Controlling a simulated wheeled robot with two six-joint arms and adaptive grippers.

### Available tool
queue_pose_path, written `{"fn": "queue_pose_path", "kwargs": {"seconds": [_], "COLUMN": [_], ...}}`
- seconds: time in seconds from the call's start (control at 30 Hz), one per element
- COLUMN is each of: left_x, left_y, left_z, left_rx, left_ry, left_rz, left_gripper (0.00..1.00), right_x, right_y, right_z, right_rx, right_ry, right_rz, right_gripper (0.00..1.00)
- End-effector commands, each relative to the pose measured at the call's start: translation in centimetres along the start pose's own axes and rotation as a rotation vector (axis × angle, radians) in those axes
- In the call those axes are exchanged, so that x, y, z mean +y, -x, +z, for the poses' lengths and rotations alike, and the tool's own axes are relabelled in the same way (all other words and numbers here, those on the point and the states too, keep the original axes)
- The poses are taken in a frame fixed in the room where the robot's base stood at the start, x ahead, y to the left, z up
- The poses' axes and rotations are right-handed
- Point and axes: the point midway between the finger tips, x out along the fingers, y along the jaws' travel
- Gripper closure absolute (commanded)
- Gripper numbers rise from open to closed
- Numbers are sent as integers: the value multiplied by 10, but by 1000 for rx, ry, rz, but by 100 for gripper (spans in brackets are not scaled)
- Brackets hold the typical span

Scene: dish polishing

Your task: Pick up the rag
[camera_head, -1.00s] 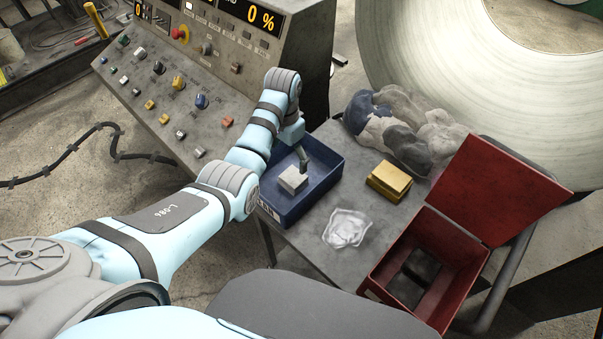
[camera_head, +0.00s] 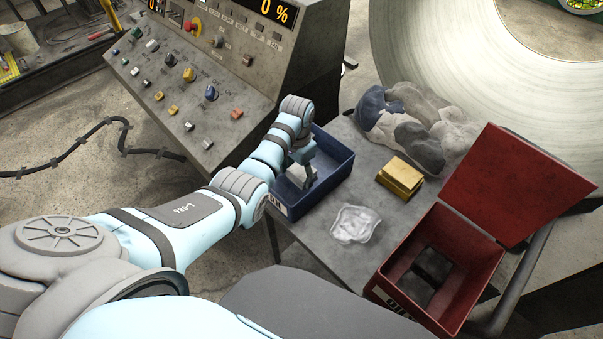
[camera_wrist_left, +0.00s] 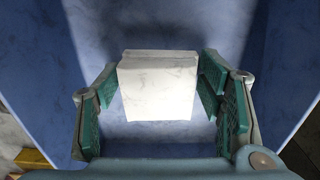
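A white, block-like piece (camera_wrist_left: 158,88), which may be a folded rag, lies in the blue bin (camera_head: 334,182). My left gripper (camera_head: 305,176) reaches down into this bin. In the left wrist view its green-padded fingers stand open on both sides of the white piece, with narrow gaps. In the head view the gripper mostly hides the piece. A crumpled white cloth-like sheet (camera_head: 355,225) lies flat on the grey table (camera_head: 318,232), apart from the gripper. A heap of grey, beige and blue rags (camera_head: 415,125) lies at the table's back. My right gripper is out of view.
A yellow block (camera_head: 400,177) sits on the table. An open red box (camera_head: 470,255) with a raised lid and a dark item inside stands at the right. The control panel (camera_head: 190,85) rises left of the bin; a large pale wheel (camera_head: 500,70) stands behind.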

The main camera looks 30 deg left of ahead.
Motion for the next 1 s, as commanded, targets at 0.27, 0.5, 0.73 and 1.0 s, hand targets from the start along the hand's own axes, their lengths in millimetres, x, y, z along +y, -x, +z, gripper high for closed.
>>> {"fn": "queue_pose_path", "kwargs": {"seconds": [0.27,0.5,0.73,1.0], "left_x": [0,0,0,7], "left_y": [0,5,22,51], "left_z": [0,0,0,-8], "left_rx": [0,-1,0,3], "left_ry": [0,0,1,-17], "left_rz": [1,2,1,1], "left_gripper": [66,66,66,66], "right_x": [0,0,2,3], "right_y": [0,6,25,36], "right_z": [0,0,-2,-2], "right_rx": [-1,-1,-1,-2], "right_ry": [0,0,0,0], "right_rz": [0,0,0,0], "right_gripper": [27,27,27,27]}}
